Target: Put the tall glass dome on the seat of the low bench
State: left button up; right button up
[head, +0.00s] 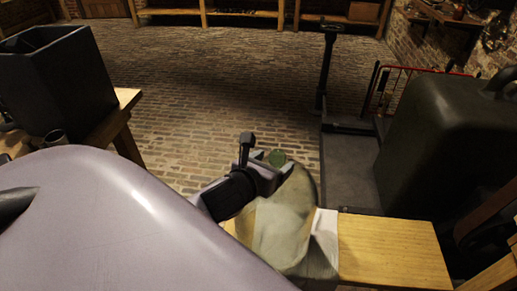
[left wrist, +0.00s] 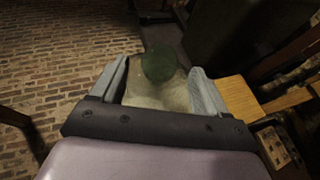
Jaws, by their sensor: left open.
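The tall glass dome (head: 282,230) is greenish and see-through, with a round green knob (head: 277,158) on top. It appears upright on the wooden seat of the low bench (head: 392,250); its lower edge is partly hidden, so I cannot tell its exact contact. My left gripper (head: 272,160) is open at the top of the dome. In the left wrist view the green knob (left wrist: 160,63) lies between the two spread fingers, with a gap at each side. The bench seat (left wrist: 238,98) shows to the right there. My right gripper is not in view.
A pale grey-white patch (head: 326,235) lies beside the dome on the bench. A large dark rounded tank (head: 440,140) and a platform scale (head: 350,168) stand to the right. A dark box (head: 55,85) sits on a wooden table at left. The brick floor beyond is clear.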

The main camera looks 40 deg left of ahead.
pick_arm(q)
jog(key=s+d+r+m+t+h, duration=0.1)
jog(key=s+d+r+m+t, duration=0.15)
jog(key=m, duration=0.65)
jog(key=s+d+r+m+t, duration=0.15)
jog(key=s+m+t, duration=0.25)
jog(key=m, duration=0.4)
jog(key=s+d+f+m+g+h, duration=0.1)
jog(key=s+f+m+g, duration=0.3)
jog(key=f+m, duration=0.6)
jog(key=s+d+f+m+g+h, duration=0.2)
jog(key=s+d+f+m+g, duration=0.2)
jog(key=f+m, duration=0.7)
jog(key=shift+s+f+m+g, duration=0.15)
jog(key=shift+s+m+g, duration=0.4)
jog(key=shift+m, duration=0.55)
jog(key=shift+w, duration=0.2)
